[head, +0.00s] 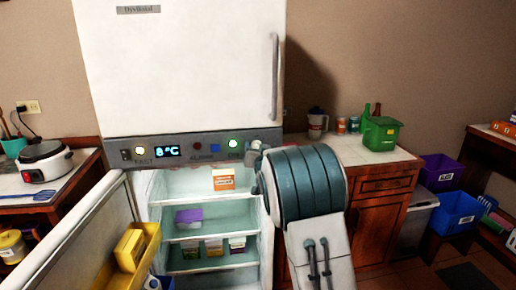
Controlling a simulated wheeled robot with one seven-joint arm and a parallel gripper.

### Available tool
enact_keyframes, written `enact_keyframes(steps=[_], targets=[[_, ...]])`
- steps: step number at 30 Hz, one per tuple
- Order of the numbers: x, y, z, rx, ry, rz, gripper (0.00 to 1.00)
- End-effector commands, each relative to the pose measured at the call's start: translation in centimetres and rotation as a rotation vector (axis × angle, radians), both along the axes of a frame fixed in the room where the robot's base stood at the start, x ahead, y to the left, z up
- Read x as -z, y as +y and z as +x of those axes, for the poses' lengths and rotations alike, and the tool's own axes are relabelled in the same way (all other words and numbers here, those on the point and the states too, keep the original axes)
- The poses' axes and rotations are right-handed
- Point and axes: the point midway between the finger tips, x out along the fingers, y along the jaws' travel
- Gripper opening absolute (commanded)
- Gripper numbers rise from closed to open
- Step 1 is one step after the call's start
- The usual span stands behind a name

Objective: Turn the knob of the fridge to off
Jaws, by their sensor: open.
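The white fridge (180,70) stands in the middle of the head view with its lower door open. Its grey control panel (178,160) shows a lit display (167,151) reading 8°C, a red round control (197,147), a blue square one (215,148), and lit round ones at both sides. I cannot tell for sure which control is the knob.
The open lower door (75,240) swings out to the left, with a yellow bin (135,250) on it. Boxes stand on the lit shelves. A counter (365,150) with a green container (381,133) is right of my arm. A rice cooker (45,160) stands at left.

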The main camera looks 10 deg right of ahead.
Motion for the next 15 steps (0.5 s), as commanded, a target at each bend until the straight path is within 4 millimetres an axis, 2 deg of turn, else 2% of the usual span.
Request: enact_keyframes(steps=[9,14,15], targets=[[0.05,-0.03,0.19,0.001,0.000,0.000,0.55],[0.04,-0.02,0.18,0.000,0.000,0.000,0.11],[0.04,-0.02,0.17,0.000,0.000,0.000,0.10]])
